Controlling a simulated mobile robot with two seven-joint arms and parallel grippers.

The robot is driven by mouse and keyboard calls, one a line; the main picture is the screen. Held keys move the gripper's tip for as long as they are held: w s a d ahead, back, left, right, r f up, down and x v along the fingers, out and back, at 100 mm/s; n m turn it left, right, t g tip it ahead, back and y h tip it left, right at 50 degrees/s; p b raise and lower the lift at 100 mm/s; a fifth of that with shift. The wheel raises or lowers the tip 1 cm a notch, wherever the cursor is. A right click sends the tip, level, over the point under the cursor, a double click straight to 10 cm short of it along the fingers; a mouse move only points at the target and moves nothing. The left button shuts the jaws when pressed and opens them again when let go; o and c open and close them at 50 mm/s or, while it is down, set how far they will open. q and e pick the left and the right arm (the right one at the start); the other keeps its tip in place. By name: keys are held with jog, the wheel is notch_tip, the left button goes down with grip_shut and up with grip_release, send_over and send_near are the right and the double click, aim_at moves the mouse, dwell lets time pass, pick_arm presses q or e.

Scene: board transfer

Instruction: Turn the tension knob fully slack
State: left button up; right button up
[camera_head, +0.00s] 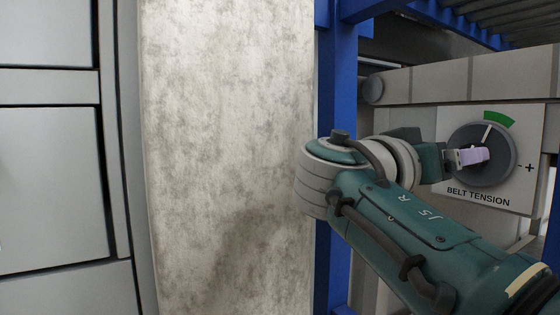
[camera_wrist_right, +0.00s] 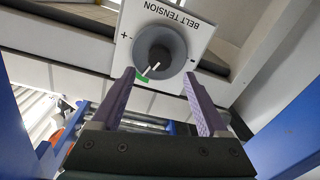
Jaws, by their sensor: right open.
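The tension knob (camera_head: 503,152) is a round dark grey dial on a white plate (camera_head: 455,128) lettered BELT TENSION, with a plus sign at its right. Its white pointer line points up and slightly right, at the green arc (camera_head: 500,118). My right gripper (camera_head: 476,156) is in front of the dial and hides part of it. In the right wrist view the knob (camera_wrist_right: 171,41) appears upside down, beyond and between the two spread lilac fingers of the right gripper (camera_wrist_right: 158,74). The jaws are open and empty; I cannot tell whether they touch the knob. My left gripper is out of view.
A blue upright post (camera_head: 337,90) stands left of the plate, behind my right arm. A stained pale panel (camera_head: 225,120) and grey cabinet doors (camera_head: 50,185) fill the left. A beige ledge (camera_head: 450,82) runs above the plate.

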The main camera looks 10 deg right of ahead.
aim_at(502, 149)
jog(key=b+x, duration=0.1)
jog(key=x, duration=0.4)
jog(key=shift+d, duration=0.2)
jog(key=shift+w+r, duration=0.1)
jog(key=shift+c, duration=0.3)
grip_shut()
